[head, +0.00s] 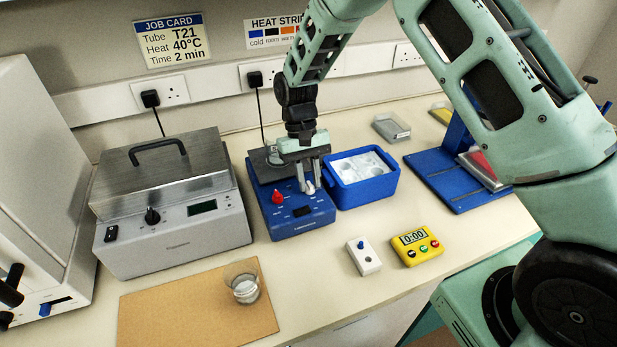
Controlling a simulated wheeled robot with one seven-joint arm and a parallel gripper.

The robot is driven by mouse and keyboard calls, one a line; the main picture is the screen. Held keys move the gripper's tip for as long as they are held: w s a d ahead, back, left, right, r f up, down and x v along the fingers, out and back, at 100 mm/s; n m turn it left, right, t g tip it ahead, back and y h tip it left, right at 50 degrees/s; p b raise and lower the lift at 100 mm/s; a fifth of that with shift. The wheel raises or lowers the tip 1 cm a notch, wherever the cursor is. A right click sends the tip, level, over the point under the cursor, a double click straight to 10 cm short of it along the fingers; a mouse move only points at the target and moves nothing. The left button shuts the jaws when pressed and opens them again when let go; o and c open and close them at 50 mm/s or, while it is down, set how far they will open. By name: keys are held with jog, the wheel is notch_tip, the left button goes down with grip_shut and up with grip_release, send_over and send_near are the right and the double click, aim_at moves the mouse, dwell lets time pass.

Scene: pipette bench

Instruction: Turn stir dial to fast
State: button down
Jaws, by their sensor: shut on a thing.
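The blue stirrer (296,226) stands on the bench in the head view, with a grey top plate at its back. Its front carries a red dial (277,198) at the left and a white dial (310,187) at the right. My gripper (308,186) points down over the stirrer and is shut on the white dial. The fingers partly hide that dial, so I cannot tell its setting. The markings around the dials are too small to read. A small dark display (301,211) sits between and below the dials.
A steel-lidded heater (172,205) stands close on the left. A blue ice box (367,188) is close on the right. In front are a small white switch box (364,256), a yellow timer (417,246), and a glass beaker (243,285) on a brown mat (180,315).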

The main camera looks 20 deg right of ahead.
dwell(0.4)
jog(key=c, duration=1.2)
grip_release()
jog(key=shift+c, duration=0.2)
jog(key=shift+w+r, duration=0.1)
jog(key=b+v, duration=0.2)
jog(key=v, duration=0.9)
jog(key=shift+r+b, duration=0.3)
jog(key=shift+r, duration=0.05)
jog(key=shift+w, duration=0.15)
